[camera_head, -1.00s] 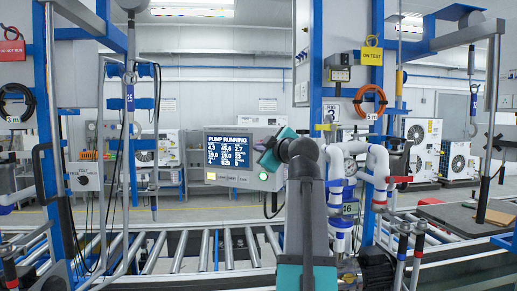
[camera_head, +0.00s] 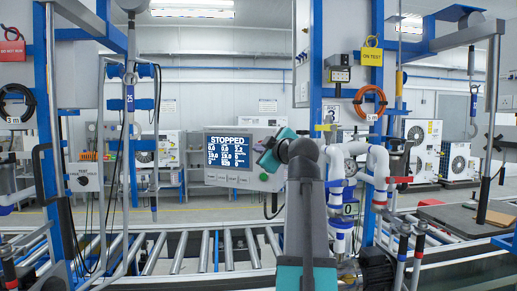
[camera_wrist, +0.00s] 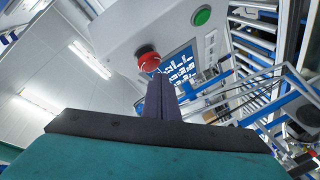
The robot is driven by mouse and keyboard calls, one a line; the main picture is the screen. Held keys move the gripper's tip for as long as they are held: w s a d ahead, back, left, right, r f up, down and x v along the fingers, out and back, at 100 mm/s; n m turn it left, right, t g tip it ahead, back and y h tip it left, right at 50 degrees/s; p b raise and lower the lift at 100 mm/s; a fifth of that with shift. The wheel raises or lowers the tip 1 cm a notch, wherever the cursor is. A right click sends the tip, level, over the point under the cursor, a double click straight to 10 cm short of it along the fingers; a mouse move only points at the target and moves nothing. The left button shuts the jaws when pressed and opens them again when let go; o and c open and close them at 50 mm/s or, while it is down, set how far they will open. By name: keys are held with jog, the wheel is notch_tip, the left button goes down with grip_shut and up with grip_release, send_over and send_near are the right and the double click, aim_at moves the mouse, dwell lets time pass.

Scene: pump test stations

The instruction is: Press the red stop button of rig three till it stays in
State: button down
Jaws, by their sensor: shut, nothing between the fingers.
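The red stop button (camera_wrist: 149,60) shows in the wrist view on the grey face of the control box (camera_wrist: 125,32). My gripper (camera_wrist: 159,78) is shut and empty, its dark fingertips at the button's lower edge; I cannot tell whether they touch it or how deep the button sits. In the head view the box's screen (camera_head: 229,150) reads STOPPED. The button and fingertips are hidden there behind my teal wrist. A "3" sign (camera_head: 325,128) hangs on the blue frame just right of the box.
A green button (camera_wrist: 202,16) sits beside the red one. A roller conveyor (camera_head: 180,250) runs below. White pump piping (camera_head: 378,165) and a blue post stand close to the right of my arm. A yellow ON TEST tag (camera_head: 372,57) hangs above.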

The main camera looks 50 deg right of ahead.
jog(key=shift+s+a, duration=0.2)
jog(key=shift+a, duration=0.25)
jog(key=a, duration=0.1)
jog(key=s+a, duration=0.1)
jog(key=a, duration=0.1)
jog(key=a+p, duration=0.1)
jog(key=shift+s+a, duration=0.35)
dwell(0.5)
dwell(0.4)
